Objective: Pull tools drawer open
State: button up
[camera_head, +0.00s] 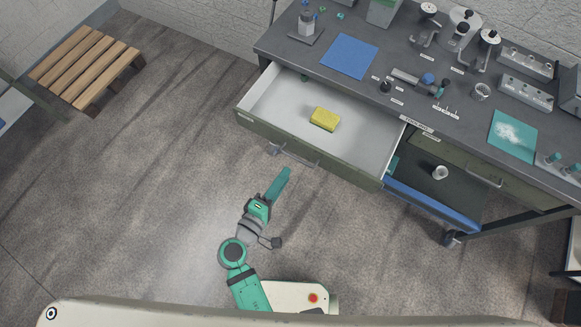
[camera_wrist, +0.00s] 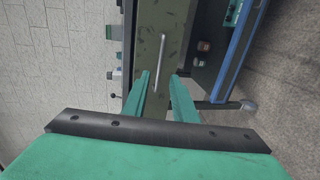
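The tools drawer (camera_head: 265,100) stands well out from the workbench in the head view, with its pale inside showing. A yellow sponge-like block (camera_head: 324,119) lies in it. Its olive front (camera_wrist: 151,20) carries a bar handle (camera_head: 300,156), which also shows in the wrist view (camera_wrist: 162,48). My gripper (camera_head: 286,172) is just in front of the handle. In the wrist view, its two green fingers (camera_wrist: 159,75) are apart with nothing between them. The handle appears beyond the fingertips, not between them.
The workbench top (camera_head: 405,40) holds a blue mat (camera_head: 350,56), a teal mat (camera_head: 512,136) and several tools. A shelf with a blue edge (camera_head: 430,204) and a second drawer (camera_head: 485,170) are to the right. A wooden pallet (camera_head: 85,66) lies far left. The floor left of my arm is clear.

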jog(key=shift+v, duration=1.85)
jog(key=s+f+m+g+y, duration=0.2)
jog(key=s+f+m+y, duration=0.2)
jog(key=s+f+y, duration=0.45)
jog(key=s+d+r+m+t, duration=0.1)
jog(key=s+d+r+m, duration=0.1)
jog(key=r, duration=0.3)
jog(key=s+d+r+m+t+h, duration=0.1)
jog(key=s+r+m, duration=0.1)
jog(key=r, duration=0.3)
jog(key=s+d+r+m+t, duration=0.1)
jog(key=s+d+r+m, duration=0.1)
jog(key=r, duration=0.4)
jog(key=s+m, duration=0.1)
jog(key=m, duration=0.1)
jog(key=shift+d+m, duration=0.3)
jog(key=shift+d, duration=0.1)
jog(key=shift+s, duration=0.15)
